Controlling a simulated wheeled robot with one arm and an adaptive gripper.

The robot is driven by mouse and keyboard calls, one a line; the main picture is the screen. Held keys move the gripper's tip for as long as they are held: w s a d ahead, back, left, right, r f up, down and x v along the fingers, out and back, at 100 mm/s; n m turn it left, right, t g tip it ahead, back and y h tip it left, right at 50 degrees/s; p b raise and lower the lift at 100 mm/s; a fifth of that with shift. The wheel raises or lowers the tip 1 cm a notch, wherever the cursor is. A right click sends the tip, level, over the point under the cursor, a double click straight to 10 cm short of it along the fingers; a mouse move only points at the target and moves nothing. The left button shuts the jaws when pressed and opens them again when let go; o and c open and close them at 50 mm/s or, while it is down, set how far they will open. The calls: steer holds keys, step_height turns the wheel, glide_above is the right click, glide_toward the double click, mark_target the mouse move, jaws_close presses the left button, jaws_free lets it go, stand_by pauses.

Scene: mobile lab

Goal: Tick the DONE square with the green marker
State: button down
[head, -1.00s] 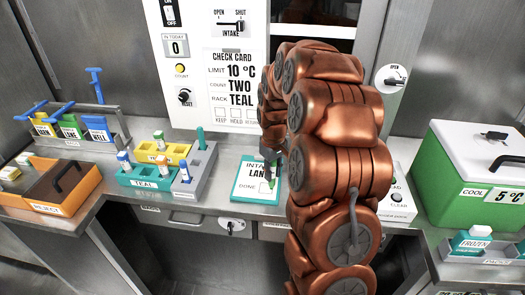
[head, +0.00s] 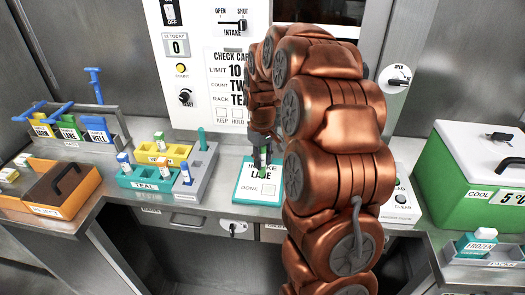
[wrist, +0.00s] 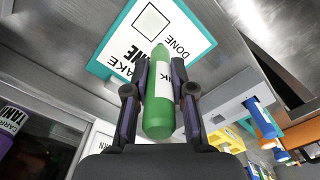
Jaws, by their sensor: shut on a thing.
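My gripper (head: 262,150) is shut on the green marker (head: 264,162), above the upper part of the white card with a teal border (head: 241,205). In the wrist view the marker (wrist: 158,115) lies between both fingers (wrist: 160,95), its far end pointing toward the card (wrist: 112,68). The DONE square (head: 268,189) is near the card's lower right. It also shows in the wrist view (wrist: 151,22), where its inside looks blank. The marker's tip appears apart from the square; whether it touches the card I cannot tell.
Left of the card stand a grey rack (head: 203,165) and a teal rack (head: 145,178) with vials. An orange bin (head: 62,190) is farther left. A green cooler (head: 470,165) is at right. My arm hides the counter right of the card.

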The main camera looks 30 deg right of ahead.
steer(key=shift+r, duration=1.5)
